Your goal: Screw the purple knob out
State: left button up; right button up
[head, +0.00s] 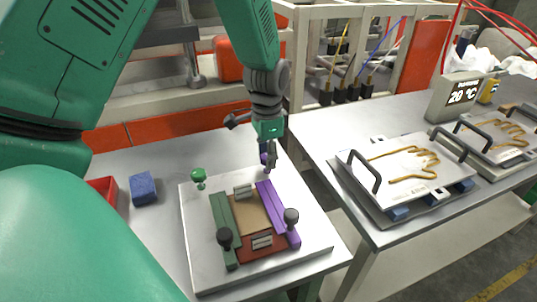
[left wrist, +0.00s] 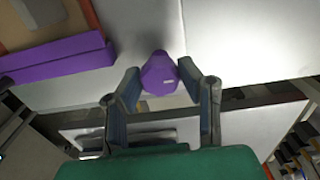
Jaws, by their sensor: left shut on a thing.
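The purple knob (left wrist: 158,72) sits between the fingertips of my left gripper (left wrist: 160,82) in the left wrist view, and the gripper is shut on it. In the head view, my left gripper (head: 268,158) points down at the far edge of the white plate (head: 320,240), with a little of the purple knob (head: 264,158) showing at its fingers. The purple bar (head: 278,214) lies on the plate, nearer than the knob; it also shows in the left wrist view (left wrist: 60,60). I cannot tell whether the knob still touches the plate. My right gripper is not in view.
A green knob (head: 198,176) stands at the plate's far left corner, beyond a green bar (head: 224,230). Two dark knobs (head: 224,238) (head: 291,216) stand nearby. A blue block (head: 143,188) and red bin (head: 104,188) lie left. Plates with handles (head: 400,170) stand on the right table.

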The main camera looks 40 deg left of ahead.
pick_arm(q)
jog(key=shift+a+r+n+p, duration=0.15)
jog(key=shift+n+p, duration=0.25)
jog(key=shift+p, duration=0.15)
jog(key=n+p, duration=0.4)
jog(key=shift+r, duration=0.15)
jog(key=n+p, duration=0.2)
jog(key=n, duration=0.1)
jog(key=shift+w, duration=0.1)
jog(key=n+p, duration=0.4)
jog(key=n, duration=0.1)
jog(key=shift+w+n+p, duration=0.1)
jog(key=shift+n+p, duration=0.95)
jog(key=shift+n, duration=1.35)
jog(key=o, duration=1.2)
jog(key=shift+c, duration=0.2)
jog(key=shift+f, duration=0.2)
